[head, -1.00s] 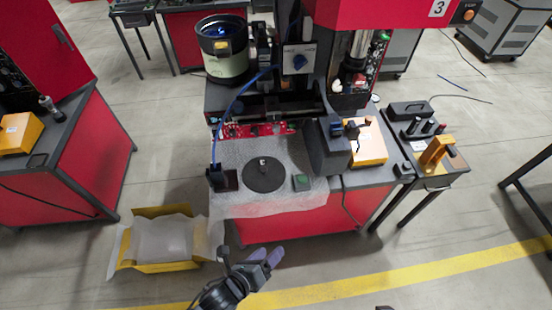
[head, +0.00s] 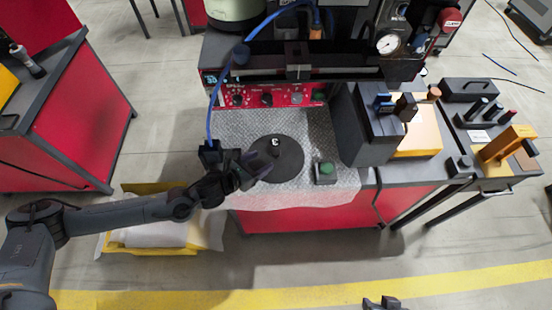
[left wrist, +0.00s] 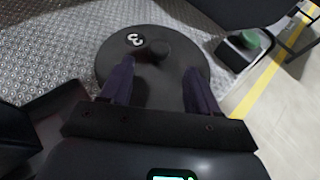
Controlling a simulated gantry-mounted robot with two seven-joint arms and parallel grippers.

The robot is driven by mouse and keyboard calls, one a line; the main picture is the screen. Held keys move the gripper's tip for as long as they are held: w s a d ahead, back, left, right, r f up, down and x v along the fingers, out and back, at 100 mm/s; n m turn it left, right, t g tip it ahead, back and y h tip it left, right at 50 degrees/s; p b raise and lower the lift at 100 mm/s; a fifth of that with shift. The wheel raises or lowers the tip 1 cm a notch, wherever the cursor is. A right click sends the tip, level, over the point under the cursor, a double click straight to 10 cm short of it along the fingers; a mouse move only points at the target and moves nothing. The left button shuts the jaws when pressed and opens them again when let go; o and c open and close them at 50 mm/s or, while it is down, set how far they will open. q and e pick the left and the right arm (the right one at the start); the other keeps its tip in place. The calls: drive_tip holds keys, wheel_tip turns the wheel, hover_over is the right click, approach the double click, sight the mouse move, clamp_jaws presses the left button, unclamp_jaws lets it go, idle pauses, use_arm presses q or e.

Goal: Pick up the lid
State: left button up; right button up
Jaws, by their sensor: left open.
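The lid (head: 289,162) is a flat black disc with a raised knob at its middle and a white mark beside the knob. It lies on the textured grey mat (head: 318,130). My left gripper (head: 258,163) is open and empty over the lid's left part. In the left wrist view the lid (left wrist: 150,92) lies below the two spread fingers (left wrist: 158,72), with the knob (left wrist: 156,50) just past their tips, between them. I cannot tell whether a finger touches the lid. A dark part at the bottom edge looks like my right gripper (head: 384,303), mostly cut off.
A small box with a green button (head: 325,172) stands right of the lid. A red control panel (head: 265,95) and machine frame rise behind it. A dark block (head: 365,130) stands at right. A blue cable (head: 213,105) hangs close to my left gripper.

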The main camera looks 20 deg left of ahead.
sight(275, 152)
use_arm(q)
drive_tip(key=x, duration=0.3)
drive_tip(key=shift+d, duration=0.15)
drive_tip(key=shift+b+x, duration=0.5)
drive_tip(key=shift+x, duration=2.35)
drive_tip(key=shift+c, duration=0.3)
drive_tip(key=shift+r, duration=0.1)
clamp_jaws()
